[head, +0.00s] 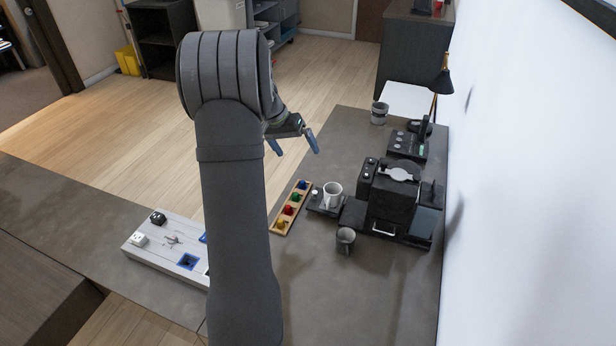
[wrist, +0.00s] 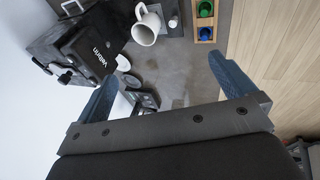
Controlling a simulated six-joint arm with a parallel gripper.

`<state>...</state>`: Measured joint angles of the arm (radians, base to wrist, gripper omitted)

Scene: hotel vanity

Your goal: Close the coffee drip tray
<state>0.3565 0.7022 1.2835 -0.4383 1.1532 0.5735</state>
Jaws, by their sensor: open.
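The black coffee machine (head: 388,200) stands on the grey counter near the white wall. It also shows in the wrist view (wrist: 82,48) at upper left. A flat dark platform, which looks like the drip tray (head: 352,213), sticks out from the machine's left side. A white mug (head: 332,192) stands at its outer end. The mug also shows in the wrist view (wrist: 145,28) and hides part of the platform there. My gripper (head: 297,144) is open and empty, above the counter and apart from the machine. Its two blue fingers show wide apart in the wrist view (wrist: 165,78).
A wooden rack (head: 278,228) with several coloured pods lies left of the platform. A grey mug (head: 345,238) stands in front of the machine. A black device (head: 408,147) and a grey cup (head: 379,112) stand behind. The front right counter is clear.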

